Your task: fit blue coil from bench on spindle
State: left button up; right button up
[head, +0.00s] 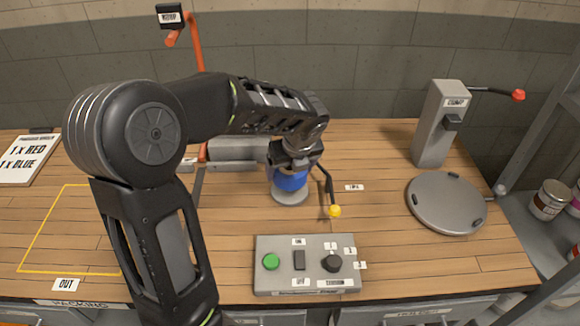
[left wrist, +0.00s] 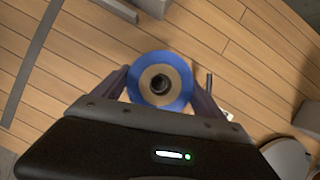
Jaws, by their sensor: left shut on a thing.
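My left gripper (head: 292,163) reaches down over the bench and is shut on the blue coil (head: 291,181). In the left wrist view the coil (left wrist: 181,99) sits between the two fingers (left wrist: 160,92), with a blue rim, a tan core and a dark round centre. The coil is above a round grey base (head: 290,197) on the bench. My gripper partly hides the coil in the head view. I cannot tell whether a spindle passes through the coil's centre. My right gripper is not in view.
A lever with a yellow knob (head: 334,211) stands close right of the coil. A control box (head: 307,284) lies in front. A grey post (head: 439,125) and a round plate (head: 447,203) are at right. An orange post (head: 197,55) rises behind. The yellow-outlined area (head: 42,228) is at left.

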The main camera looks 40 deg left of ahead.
aim_at(294, 176)
pick_arm(q)
jog(key=shift+f+b, duration=1.4)
jog(key=shift+f, duration=0.85)
jog(key=shift+r, duration=0.1)
jog(key=o, duration=1.5)
jog(key=shift+c, duration=0.2)
jog(key=v, duration=0.7)
jog(key=shift+s+d+r, duration=0.15)
jog(key=shift+d+r, duration=0.05)
jog(key=shift+r, duration=0.15)
jog(key=shift+f, duration=0.1)
